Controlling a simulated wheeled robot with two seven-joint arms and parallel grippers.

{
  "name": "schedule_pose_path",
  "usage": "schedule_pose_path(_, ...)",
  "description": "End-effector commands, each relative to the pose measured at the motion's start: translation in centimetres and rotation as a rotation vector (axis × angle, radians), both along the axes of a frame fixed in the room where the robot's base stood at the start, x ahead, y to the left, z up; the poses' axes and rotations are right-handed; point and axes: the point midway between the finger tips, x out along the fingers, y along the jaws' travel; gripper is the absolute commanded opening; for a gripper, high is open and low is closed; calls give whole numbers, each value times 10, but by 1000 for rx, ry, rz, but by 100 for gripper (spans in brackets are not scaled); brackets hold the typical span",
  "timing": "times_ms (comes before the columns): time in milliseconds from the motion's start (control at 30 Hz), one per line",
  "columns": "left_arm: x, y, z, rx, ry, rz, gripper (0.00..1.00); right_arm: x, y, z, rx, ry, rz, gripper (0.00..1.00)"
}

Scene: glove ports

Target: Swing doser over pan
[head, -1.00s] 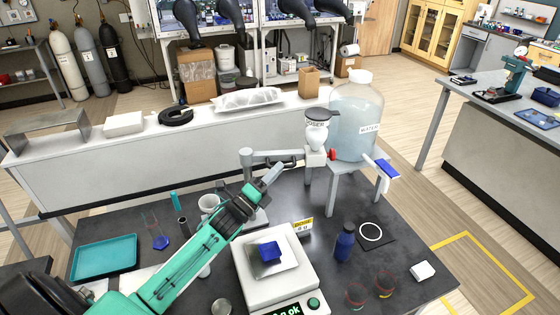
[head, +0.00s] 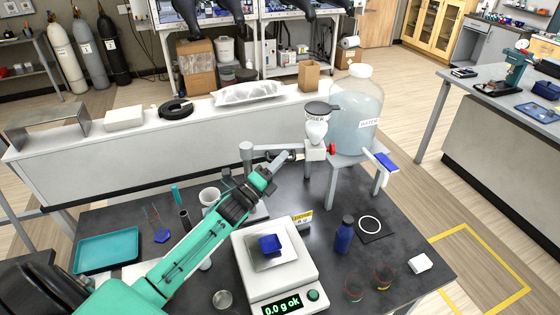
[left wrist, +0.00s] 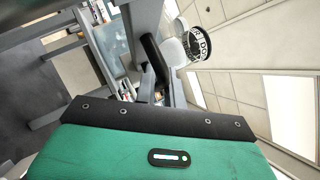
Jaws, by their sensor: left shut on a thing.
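The white doser (head: 317,128) with a dark lid and a label hangs at the end of a grey swing arm (head: 262,149) from a post. It is beyond and right of the balance, beside the water jug, not above the pan. The doser also shows in the left wrist view (left wrist: 196,42). My left gripper (head: 284,158) is shut on the swing arm, between post and doser; its fingertips are partly hidden. The pan (head: 287,254) is on the white balance (head: 250,285) and carries a blue block-like piece (head: 270,244). The display reads 0.0 g ok. My right gripper is not in view.
The water jug (head: 357,110) stands on a grey stand (head: 345,160) close to the doser. A blue bottle (head: 344,236), a yellow sign (head: 302,217), glass dishes and a white cup (head: 209,196) stand around the balance. A teal tray (head: 106,250) lies left.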

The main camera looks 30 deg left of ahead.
Motion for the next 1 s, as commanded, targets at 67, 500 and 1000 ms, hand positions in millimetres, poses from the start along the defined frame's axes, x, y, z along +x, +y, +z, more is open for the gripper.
schedule_pose_path(67, -2, 0, -1, 2, 1, -13, 0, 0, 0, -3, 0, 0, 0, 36)
schedule_pose_path(500, -27, 3, -7, 10, 0, -251, 0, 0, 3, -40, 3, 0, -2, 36)
schedule_pose_path(1000, -64, 17, -7, 4, 1, -636, 0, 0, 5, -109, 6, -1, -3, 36)
